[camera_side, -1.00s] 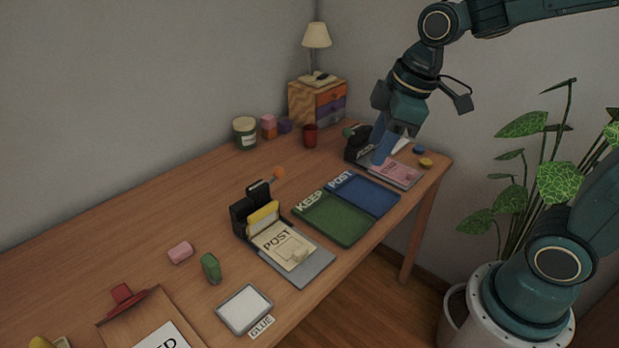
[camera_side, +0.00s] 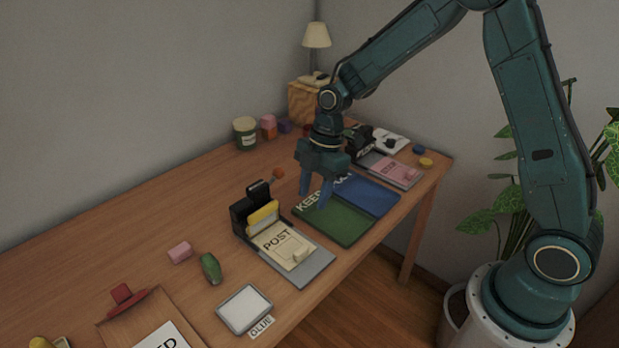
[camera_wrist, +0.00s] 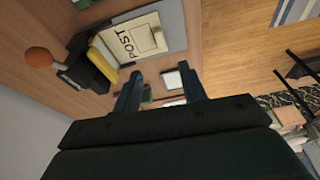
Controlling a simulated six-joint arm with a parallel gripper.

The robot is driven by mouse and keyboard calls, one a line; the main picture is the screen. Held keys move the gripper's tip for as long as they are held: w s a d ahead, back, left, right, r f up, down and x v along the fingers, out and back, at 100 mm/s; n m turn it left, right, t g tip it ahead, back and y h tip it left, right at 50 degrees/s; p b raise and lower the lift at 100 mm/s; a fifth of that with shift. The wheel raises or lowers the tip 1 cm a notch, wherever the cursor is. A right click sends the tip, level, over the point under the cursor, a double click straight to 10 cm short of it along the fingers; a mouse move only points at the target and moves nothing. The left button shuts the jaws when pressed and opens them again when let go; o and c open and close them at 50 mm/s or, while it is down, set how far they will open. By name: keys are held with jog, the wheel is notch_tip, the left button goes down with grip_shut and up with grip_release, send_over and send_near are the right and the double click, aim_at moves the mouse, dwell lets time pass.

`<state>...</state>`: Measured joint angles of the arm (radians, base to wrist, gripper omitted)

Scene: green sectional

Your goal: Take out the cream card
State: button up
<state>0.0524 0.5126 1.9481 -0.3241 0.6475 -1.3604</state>
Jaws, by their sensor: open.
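The cream card (camera_side: 283,245), marked POST and with a small raised tab, lies on a grey plate (camera_side: 318,269) in front of a black holder (camera_side: 243,217). A yellow piece (camera_side: 263,216) stands at the holder's front. In the wrist view the cream card (camera_wrist: 134,37) is at the upper middle, beyond my fingers. My gripper (camera_side: 315,198) is open and empty, pointing down above the KEEP end of the green tray. It is to the right of and behind the card, and apart from it. In the wrist view my gripper (camera_wrist: 164,84) has its two fingers spread.
The green tray (camera_side: 338,222) and blue tray (camera_side: 372,195) lie side by side. A second holder with a pink card (camera_side: 390,168) is at the far right. An orange knob (camera_side: 278,174) rises behind the first holder. A pink block (camera_side: 180,252) and green object (camera_side: 210,268) lie left.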

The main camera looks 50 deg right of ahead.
jog(key=shift+w+a+f+n, duration=0.1)
jog(key=shift+w+f+n, duration=0.1)
jog(key=shift+f, duration=0.25)
jog(key=shift+w+f+n, duration=0.1)
jog(key=shift+f+n, duration=0.1)
jog(key=shift+f, duration=0.25)
send_over(301, 249)
jog(key=d, duration=0.1)
jog(key=shift+d+f, duration=0.2)
jog(key=shift+f, duration=3.95)
jog(key=shift+f, duration=0.1)
jog(key=shift+x, duration=2.5)
jog(key=shift+s, duration=0.1)
jog(key=shift+c, duration=0.4)
grip_shut()
